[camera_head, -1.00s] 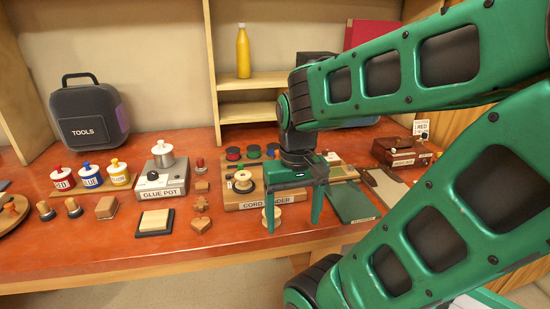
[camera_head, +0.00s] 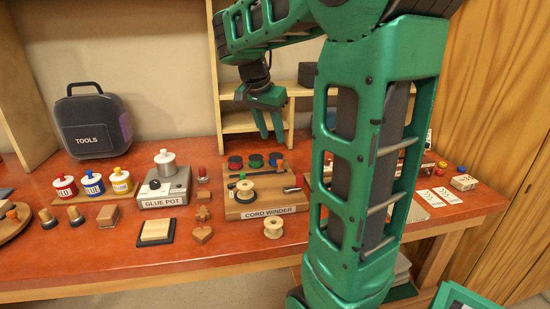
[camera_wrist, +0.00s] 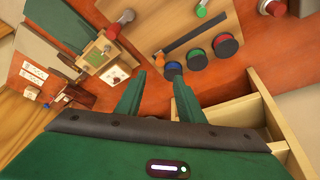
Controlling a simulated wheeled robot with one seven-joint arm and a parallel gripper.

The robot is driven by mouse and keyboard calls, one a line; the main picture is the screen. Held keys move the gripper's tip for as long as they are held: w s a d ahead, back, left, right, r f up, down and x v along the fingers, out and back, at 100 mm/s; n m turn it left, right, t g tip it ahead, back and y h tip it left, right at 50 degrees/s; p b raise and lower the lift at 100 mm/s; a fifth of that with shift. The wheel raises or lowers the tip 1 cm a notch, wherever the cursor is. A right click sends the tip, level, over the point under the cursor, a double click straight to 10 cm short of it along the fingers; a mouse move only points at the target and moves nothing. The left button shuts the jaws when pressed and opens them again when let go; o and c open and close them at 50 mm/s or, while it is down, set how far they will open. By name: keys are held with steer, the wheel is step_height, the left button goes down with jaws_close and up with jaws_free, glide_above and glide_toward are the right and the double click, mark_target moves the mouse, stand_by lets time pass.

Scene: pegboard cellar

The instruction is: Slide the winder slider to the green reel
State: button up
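The cord winder (camera_head: 240,212) is a wooden block on the table, with a cream spool at its front. Along its back stand a red reel (camera_head: 235,162), a green reel (camera_head: 256,160) and a blue reel (camera_head: 275,158). A dark rail runs in front of them. An orange knob, seemingly the winder slider (camera_head: 279,167), is at the rail's right end by the blue reel; it also shows in the wrist view (camera_wrist: 160,59). My gripper (camera_head: 270,132) is open and empty, above and behind the winder. In the wrist view the green reel (camera_wrist: 196,59) lies beyond the fingertips.
The glue pot (camera_head: 165,190) stands left of the winder, with wooden pieces between them. A loose spool (camera_head: 246,249) is in front of the winder. A wooden shelf (camera_head: 240,122) rises behind. My arm hides the table to the right.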

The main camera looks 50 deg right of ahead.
mark_target(280, 161)
steer(key=x, duration=1)
steer(key=shift+w+d+f, duration=0.1)
steer(key=shift+d+f, duration=0.1)
steer(key=shift+f, duration=0.15)
jaws_close()
